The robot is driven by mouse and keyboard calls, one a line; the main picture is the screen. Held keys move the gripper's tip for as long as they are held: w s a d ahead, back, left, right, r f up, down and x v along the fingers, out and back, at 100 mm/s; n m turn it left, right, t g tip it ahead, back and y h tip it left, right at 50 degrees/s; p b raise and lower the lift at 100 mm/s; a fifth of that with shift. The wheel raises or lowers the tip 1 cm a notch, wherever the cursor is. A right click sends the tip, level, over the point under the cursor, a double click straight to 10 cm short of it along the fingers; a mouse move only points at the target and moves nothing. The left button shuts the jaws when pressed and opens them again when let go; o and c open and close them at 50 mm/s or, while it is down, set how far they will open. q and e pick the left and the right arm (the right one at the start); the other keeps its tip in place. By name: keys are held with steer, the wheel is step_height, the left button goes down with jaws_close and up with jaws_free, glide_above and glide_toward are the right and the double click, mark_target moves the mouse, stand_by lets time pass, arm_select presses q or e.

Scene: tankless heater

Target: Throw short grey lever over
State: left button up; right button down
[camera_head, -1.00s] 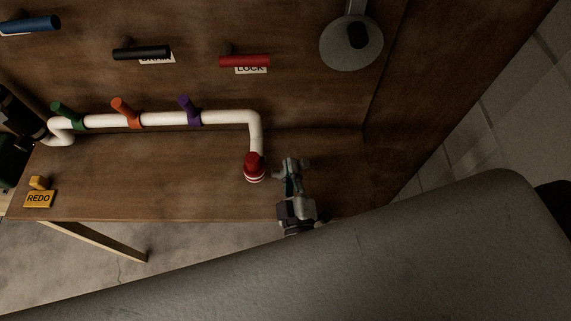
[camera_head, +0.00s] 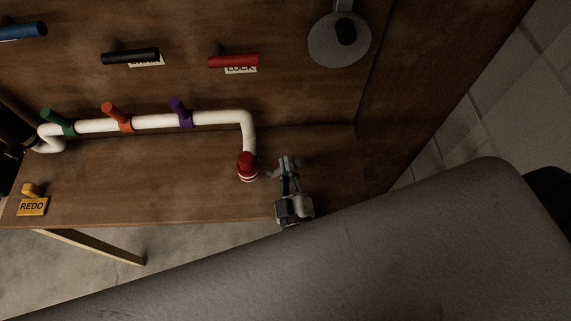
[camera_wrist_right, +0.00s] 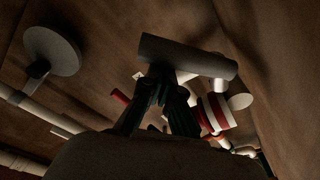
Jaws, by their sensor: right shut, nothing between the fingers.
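A short grey lever (camera_wrist_right: 190,56) shows as a thick grey cylinder across the front of the right wrist view. My right gripper (camera_wrist_right: 168,82) is shut, its dark fingers pointing at the lever's underside; nothing is held between them. The tips look close to the lever or touching it; I cannot tell which. In the head view my right gripper (camera_head: 287,170) is over the wooden shelf, just right of the red-capped pipe end (camera_head: 247,166). There the lever is small and hard to separate from the fingers.
A white pipe (camera_head: 213,118) carries green, orange and purple levers. Above it are a black handle (camera_head: 131,56), a red handle (camera_head: 233,62) with a LOCK label, and a grey disc (camera_head: 327,48). A yellow REDO block (camera_head: 32,206) is at the left. The middle shelf (camera_head: 140,180) is clear.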

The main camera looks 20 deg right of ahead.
steer(key=shift+s+d+f+m+h+p, duration=0.1)
steer(key=shift+d+f+m+h+p, duration=0.15)
steer(key=shift+m, duration=0.55)
steer(key=shift+s+d+f+m+h+p, duration=0.1)
steer(key=shift+d+f+m+h, duration=0.2)
steer(key=shift+m, duration=0.5)
steer(key=shift+s+d+f, duration=0.1)
steer(key=shift+d, duration=0.15)
steer(key=shift+f, duration=0.1)
